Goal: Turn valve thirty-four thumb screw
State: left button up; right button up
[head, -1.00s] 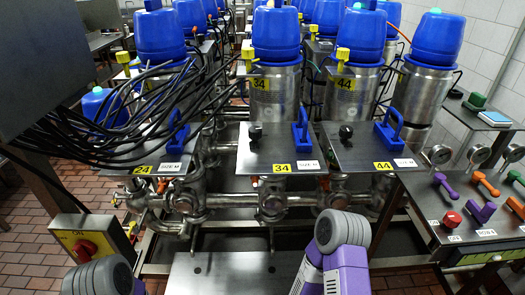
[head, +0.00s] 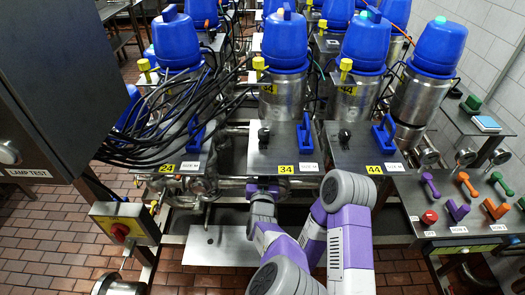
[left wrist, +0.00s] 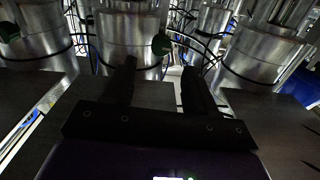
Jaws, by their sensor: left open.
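The valve 34 station has a steel cylinder (head: 283,97) with a blue cap (head: 285,40) and a yellow 34 label (head: 285,169) on its grey plate. A black knob (head: 264,133) and a blue handle (head: 304,135) stand on that plate. A yellow fitting (head: 259,63) sits at the cylinder's upper left. I cannot tell which part is the thumb screw. My left gripper (head: 263,188) is at the plate's front edge, its fingers barely visible. In the left wrist view my left gripper (left wrist: 158,68) is open and empty, facing a dark round knob (left wrist: 161,44) before a steel cylinder. My right gripper is not seen.
Plates 24 (head: 167,168) and 44 (head: 374,170) flank it. Black cables (head: 160,120) crowd the left. A panel with coloured handles (head: 455,205) stands right. A grey cabinet (head: 40,100) and a red-knob box (head: 121,228) are at left.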

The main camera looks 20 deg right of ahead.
pick_arm(q)
jog(key=shift+x, duration=3.5)
jog(key=shift+f, duration=0.2)
jog(key=c, duration=1.1)
jog(key=shift+o, duration=0.2)
